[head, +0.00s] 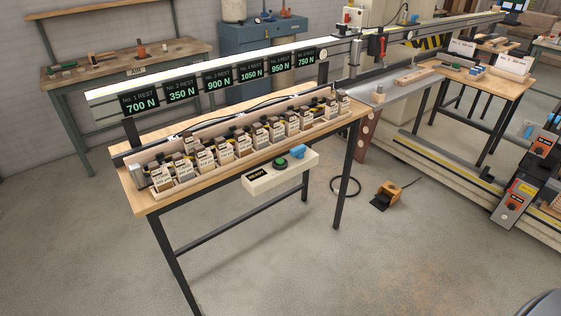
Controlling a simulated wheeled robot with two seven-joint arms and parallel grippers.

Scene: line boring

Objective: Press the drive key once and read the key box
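A pale key box (265,184) is fixed at the front edge of the near wooden bench. A round green key (281,163) with a dark rim sits on its top. A small dark display on its left (257,174) shows yellow text that looks like "READY", though it is small. A blue piece (297,152) stands at the right end of the box. Neither of my grippers is in view, and nothing touches the green key.
The bench (148,200) carries a long rack of labelled blocks. Above it, a display rail (205,82) reads 700, 350, 900, 1050, 950 and 750 N. An orange foot pedal (386,198) lies on the floor. The floor before the bench is clear.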

